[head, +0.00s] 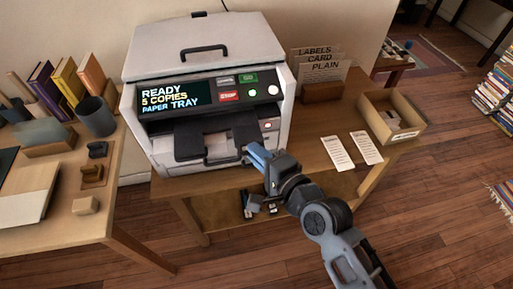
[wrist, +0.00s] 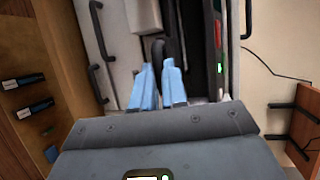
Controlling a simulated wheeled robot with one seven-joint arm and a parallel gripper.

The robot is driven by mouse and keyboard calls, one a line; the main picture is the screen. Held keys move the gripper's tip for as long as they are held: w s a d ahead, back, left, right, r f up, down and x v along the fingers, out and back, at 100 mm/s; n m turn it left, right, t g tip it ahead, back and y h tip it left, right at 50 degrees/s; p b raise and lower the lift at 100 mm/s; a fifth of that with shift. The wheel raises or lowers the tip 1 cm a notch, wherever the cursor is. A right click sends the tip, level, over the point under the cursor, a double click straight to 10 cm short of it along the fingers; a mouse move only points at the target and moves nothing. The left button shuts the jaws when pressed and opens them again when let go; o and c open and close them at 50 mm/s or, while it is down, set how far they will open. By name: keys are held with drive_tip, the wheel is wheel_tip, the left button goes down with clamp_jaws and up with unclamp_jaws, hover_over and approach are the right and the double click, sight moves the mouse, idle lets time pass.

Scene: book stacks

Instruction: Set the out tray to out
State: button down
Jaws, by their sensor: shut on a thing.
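The out tray (head: 190,143) is a dark flap at the front of the white copier (head: 205,45), below its panel. My gripper (head: 250,151) has blue fingers and is at the tray's right edge. In the wrist view my gripper (wrist: 155,72) is shut on a dark part of the out tray (wrist: 157,48), which shows just beyond the fingertips. The fingers hide part of the contact. The copier's display (head: 172,99) reads READY, 5 COPIES, PAPER TRAY.
Drawer handles sit below the tray. A box (head: 392,118), two paper cards (head: 337,153) and a label holder (head: 320,92) stand right of the copier on the wooden table (head: 300,140). A desk (head: 120,215) with books and a dark cup (head: 96,116) is at left.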

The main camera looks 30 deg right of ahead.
drive_tip(key=shift+s+a+f, duration=0.1)
drive_tip(key=shift+s+f, duration=0.05)
drive_tip(key=shift+f, duration=0.05)
drive_tip(key=c, duration=1.2)
unclamp_jaws()
drive_tip(key=shift+r, duration=0.15)
drive_tip(key=shift+o, duration=0.2)
drive_tip(key=shift+s, duration=0.15)
drive_tip(key=b+v, duration=0.1)
drive_tip(key=v, duration=0.6)
drive_tip(key=shift+s, duration=0.3)
